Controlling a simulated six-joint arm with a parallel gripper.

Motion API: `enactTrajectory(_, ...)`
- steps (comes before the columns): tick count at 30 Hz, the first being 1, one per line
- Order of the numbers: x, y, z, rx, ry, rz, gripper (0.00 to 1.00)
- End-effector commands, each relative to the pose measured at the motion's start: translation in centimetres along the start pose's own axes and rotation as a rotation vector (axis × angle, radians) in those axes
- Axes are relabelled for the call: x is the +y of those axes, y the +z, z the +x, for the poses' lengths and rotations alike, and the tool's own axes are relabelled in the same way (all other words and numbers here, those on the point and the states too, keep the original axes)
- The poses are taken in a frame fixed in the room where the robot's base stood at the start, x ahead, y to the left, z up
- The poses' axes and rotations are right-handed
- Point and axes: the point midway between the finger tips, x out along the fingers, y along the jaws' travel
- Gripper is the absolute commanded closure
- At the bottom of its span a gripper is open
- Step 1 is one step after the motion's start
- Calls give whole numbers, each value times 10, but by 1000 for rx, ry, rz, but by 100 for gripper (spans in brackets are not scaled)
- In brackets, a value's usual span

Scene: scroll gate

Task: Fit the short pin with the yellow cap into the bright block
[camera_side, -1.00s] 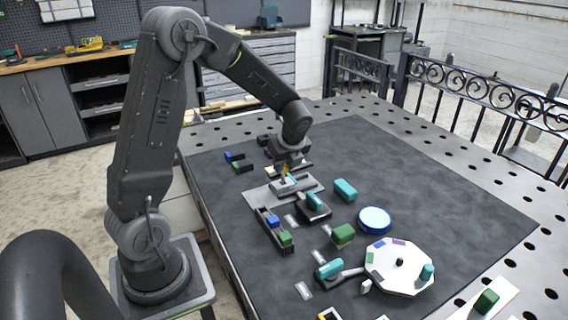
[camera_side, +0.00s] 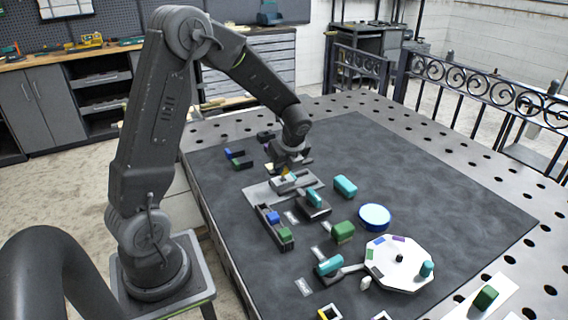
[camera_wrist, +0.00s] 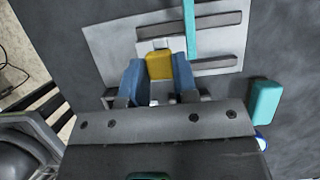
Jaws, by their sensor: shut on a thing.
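My gripper (camera_wrist: 156,80) is shut on the yellow cap (camera_wrist: 158,66), with one blue finger on each side of it. The pin's shaft below the cap is hidden. A small pale block (camera_wrist: 161,43) shows just beyond the cap in the wrist view, and it may be the bright block. I cannot tell whether the pin is inside it. Both are over a light grey plate (camera_wrist: 109,48). In the side view my gripper (camera_side: 289,172) is low above that plate (camera_side: 258,194), and the yellow cap is mostly hidden there.
Two dark bars (camera_wrist: 205,20) and a long teal piece (camera_wrist: 190,30) are on the plate. A teal block (camera_side: 345,186), a blue disc (camera_side: 375,216), a green block (camera_side: 343,231) and a white octagonal plate (camera_side: 398,282) stand nearby.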

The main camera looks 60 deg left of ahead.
Motion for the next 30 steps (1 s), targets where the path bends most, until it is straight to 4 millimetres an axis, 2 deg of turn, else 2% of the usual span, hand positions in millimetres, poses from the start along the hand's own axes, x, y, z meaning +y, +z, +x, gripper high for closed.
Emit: enactTrajectory(30,0,-8,18,0,1,0,99)
